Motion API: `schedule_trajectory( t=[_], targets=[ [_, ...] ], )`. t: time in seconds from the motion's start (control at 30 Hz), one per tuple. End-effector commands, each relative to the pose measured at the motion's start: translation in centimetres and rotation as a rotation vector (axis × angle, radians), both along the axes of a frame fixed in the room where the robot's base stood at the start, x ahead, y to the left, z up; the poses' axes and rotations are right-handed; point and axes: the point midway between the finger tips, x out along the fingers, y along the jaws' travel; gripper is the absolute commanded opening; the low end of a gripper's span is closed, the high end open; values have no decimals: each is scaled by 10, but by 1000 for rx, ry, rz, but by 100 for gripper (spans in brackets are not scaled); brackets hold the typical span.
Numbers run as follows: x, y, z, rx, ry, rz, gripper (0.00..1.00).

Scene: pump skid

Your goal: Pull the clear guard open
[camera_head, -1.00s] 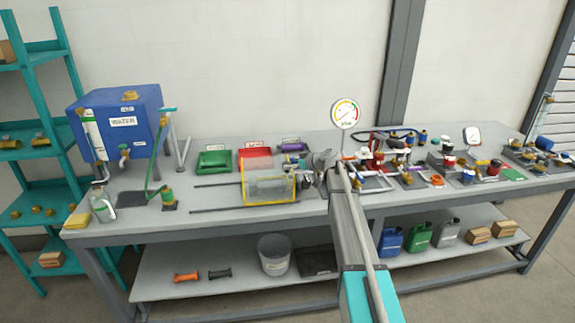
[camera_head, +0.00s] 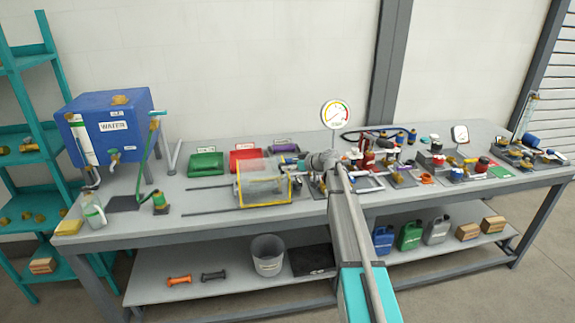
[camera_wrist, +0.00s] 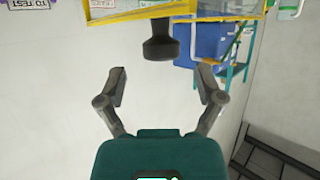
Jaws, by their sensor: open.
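The clear guard (camera_head: 264,188) is a see-through box with a yellow frame, sitting over the rails on the bench. In the wrist view, part of its yellow frame (camera_wrist: 140,14) crosses the top. A black knob (camera_wrist: 158,45) sticks out from the frame there. My gripper (camera_wrist: 160,78) is open and empty, with the knob ahead of its fingertips and roughly centred between them. In the head view, my gripper (camera_head: 312,163) is just right of the guard; its fingers are too small to read there, and the knob is not clear.
Two rails (camera_head: 212,211) run left from the guard over clear bench. A blue water tank (camera_head: 105,125) stands farther left. Green (camera_head: 206,164) and red (camera_head: 246,158) trays lie behind. A gauge (camera_head: 336,114) and crowded fittings (camera_head: 400,165) are close on the right.

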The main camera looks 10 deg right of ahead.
Motion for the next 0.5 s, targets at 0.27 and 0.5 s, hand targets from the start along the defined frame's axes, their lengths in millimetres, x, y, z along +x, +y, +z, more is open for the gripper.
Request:
schedule_trajectory(
  t=[0.27, 0.5],
  targets=[
    [-10, -10, 6, 0, 0, -1, 86],
    [-17, -17, 11, 0, 0, -1, 86]
  ],
)
